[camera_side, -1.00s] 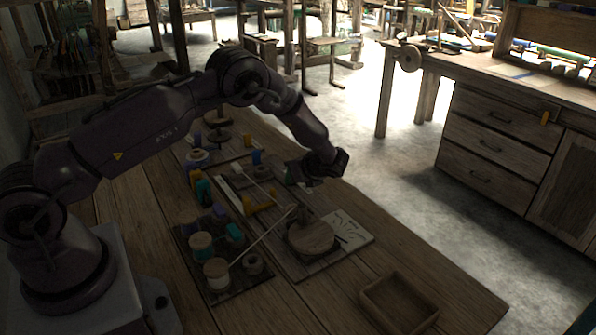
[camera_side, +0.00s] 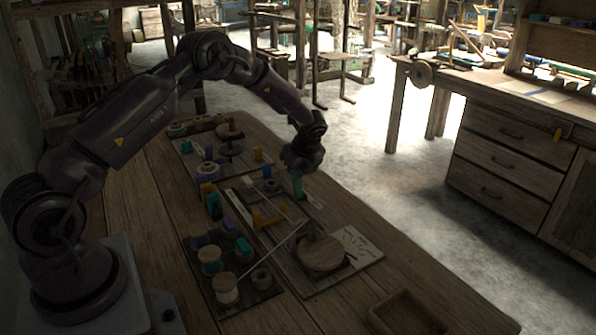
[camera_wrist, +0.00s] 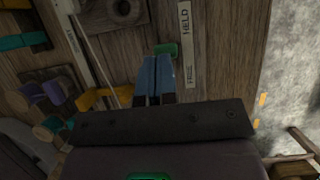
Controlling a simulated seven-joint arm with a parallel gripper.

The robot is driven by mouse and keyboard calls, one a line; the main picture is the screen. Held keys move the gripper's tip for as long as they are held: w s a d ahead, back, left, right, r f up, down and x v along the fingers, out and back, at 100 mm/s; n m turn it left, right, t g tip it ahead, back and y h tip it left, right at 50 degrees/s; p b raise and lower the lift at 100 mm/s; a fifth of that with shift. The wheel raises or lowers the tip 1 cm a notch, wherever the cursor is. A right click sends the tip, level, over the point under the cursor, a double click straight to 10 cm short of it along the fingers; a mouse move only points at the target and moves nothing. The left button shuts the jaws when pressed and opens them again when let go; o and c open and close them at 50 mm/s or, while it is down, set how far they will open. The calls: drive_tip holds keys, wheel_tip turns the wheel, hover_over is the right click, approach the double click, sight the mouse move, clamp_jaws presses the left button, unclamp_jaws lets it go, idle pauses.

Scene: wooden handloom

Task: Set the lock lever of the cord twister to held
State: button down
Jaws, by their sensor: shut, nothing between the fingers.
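In the wrist view, the green lock lever knob (camera_wrist: 172,49) of the cord twister lies beside a white label strip (camera_wrist: 186,45) reading HELD at the top end and FREE at the bottom end. The knob is about midway along the strip. My gripper (camera_wrist: 157,60) is shut and empty, its blue fingers pointing down, tips right at the knob; I cannot tell whether they touch it.
A round wooden disc (camera_side: 320,253) sits on the near part of the board, beside a pale marked card (camera_side: 357,246). A pale rod (camera_side: 270,252) slants across. Spools, such as a cream one (camera_side: 226,290), stand on the left. An open wooden tray (camera_side: 375,318) is at the front.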

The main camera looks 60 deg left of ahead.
drive_tip(key=shift+r, duration=0.1)
drive_tip(key=shift+r, duration=0.75)
drive_tip(key=d+r, duration=0.8)
drive_tip(key=r, duration=0.2)
drive_tip(key=shift+d, duration=0.3)
